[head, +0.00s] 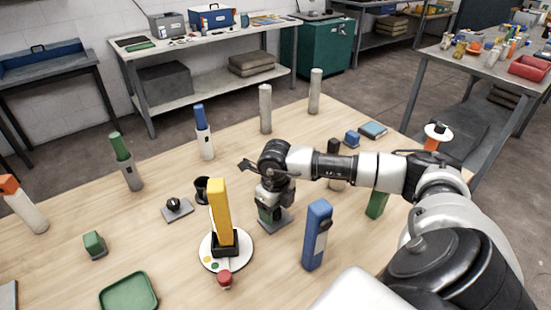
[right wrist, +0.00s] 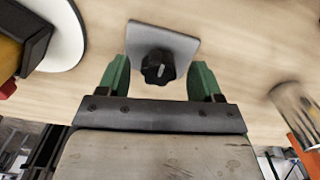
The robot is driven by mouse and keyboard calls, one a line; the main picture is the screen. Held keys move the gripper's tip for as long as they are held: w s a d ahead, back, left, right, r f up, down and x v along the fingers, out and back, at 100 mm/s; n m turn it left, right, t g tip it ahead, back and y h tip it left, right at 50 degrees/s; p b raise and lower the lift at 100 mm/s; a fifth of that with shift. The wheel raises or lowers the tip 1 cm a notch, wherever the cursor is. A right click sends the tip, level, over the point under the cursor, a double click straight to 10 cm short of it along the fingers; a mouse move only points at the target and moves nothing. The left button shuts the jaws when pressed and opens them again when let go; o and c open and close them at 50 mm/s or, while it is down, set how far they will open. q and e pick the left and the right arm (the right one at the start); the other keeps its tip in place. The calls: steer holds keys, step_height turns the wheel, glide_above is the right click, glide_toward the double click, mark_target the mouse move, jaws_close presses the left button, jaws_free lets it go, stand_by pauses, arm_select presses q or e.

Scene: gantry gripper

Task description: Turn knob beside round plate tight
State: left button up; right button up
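A black knob (right wrist: 158,67) with a pale pointer line sits on a square grey base plate (right wrist: 177,38) in the right wrist view. My right gripper (right wrist: 160,72) has its two green fingers apart, one on each side of the knob, with gaps showing. In the head view my right gripper (head: 269,215) points down over this base plate (head: 286,222) and hides the knob. The white round plate (head: 244,252) lies just left of it, carrying a yellow block (head: 220,212) in a black holder. My left gripper is not in view.
Another black knob (head: 174,204) on a grey plate stands left of the round plate. A blue block (head: 317,235) stands close on the right, a black cup (head: 202,190) to the left. A red-capped piece (head: 225,279) is at the round plate's front edge.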

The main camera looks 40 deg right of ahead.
step_height(320, 180, up, 11)
steer(key=b, duration=0.1)
steer(key=shift+f, duration=0.15)
stand_by(0.4)
stand_by(0.4)
